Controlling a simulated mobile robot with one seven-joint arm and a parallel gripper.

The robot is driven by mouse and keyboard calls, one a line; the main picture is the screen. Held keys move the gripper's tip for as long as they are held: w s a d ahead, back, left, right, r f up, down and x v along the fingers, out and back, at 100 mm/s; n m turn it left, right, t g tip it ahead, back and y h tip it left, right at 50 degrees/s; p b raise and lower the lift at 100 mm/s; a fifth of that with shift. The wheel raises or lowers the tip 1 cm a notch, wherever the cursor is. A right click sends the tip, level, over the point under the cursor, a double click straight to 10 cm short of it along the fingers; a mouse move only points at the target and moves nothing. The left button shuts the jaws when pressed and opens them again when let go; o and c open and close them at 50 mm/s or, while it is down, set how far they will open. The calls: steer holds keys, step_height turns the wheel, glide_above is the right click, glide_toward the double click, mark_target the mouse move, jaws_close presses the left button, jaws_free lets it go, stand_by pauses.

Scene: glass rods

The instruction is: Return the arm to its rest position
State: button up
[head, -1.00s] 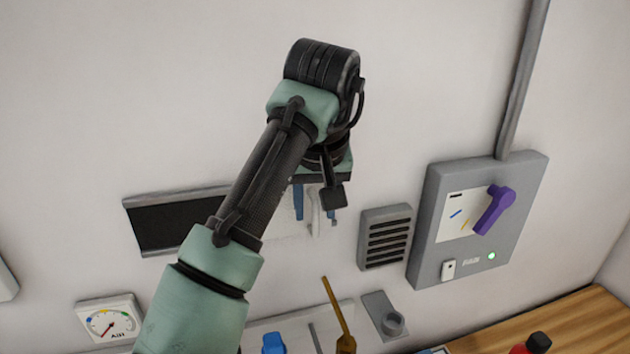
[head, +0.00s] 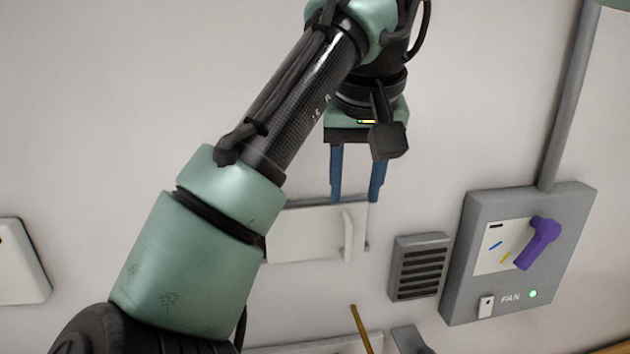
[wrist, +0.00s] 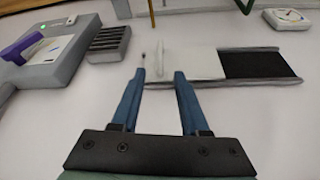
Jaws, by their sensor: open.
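My gripper (head: 355,198) hangs from the raised arm in the upper middle of the head view, its two blue fingers apart and pointing down. It is open with nothing between the fingers. In the wrist view my gripper (wrist: 161,75) also shows both fingers spread and empty. Beyond the fingertips is a white sliding panel (head: 300,235) with an upright handle (head: 348,236) on the wall. The panel also shows in the wrist view (wrist: 205,65), where a dark opening (wrist: 258,64) lies beside it. I cannot tell the exact gap between fingers and wall.
A grey fan box (head: 480,270) with a purple lever (head: 540,243) and a lit green lamp is on the wall at right. A vent (head: 420,267) sits beside it. A thin brown rod (head: 360,325) rises at the bottom.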

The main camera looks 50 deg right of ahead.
steer(key=w+d+r+t+h+b, duration=0.2)
steer(key=w+r+t+h, duration=0.25)
steer(key=h, duration=0.35)
steer(key=w+a+r+n+t+h, duration=0.15)
steer(key=w+a+r+t, duration=0.3)
steer(key=a, duration=0.45)
steer(key=s+a+r+n+t+y, duration=0.2)
steer(key=a+t+y, duration=0.2)
steer(key=a, duration=0.5)
steer(key=s+a+r+n+t+y+b, duration=0.1)
steer(key=s+a+r+n+t+y, duration=0.1)
steer(key=a+t, duration=0.4)
steer(key=s+a+r+n+t+y+b, duration=0.1)
steer(key=s+a+n+t+y, duration=0.3)
steer(key=a, duration=0.9)
steer(key=r+t+y, duration=0.1)
steer(key=y, duration=0.2)
steer(key=shift+s+a+t, duration=0.2)
steer(key=shift+a+t, duration=0.1)
steer(key=shift+a, duration=0.05)
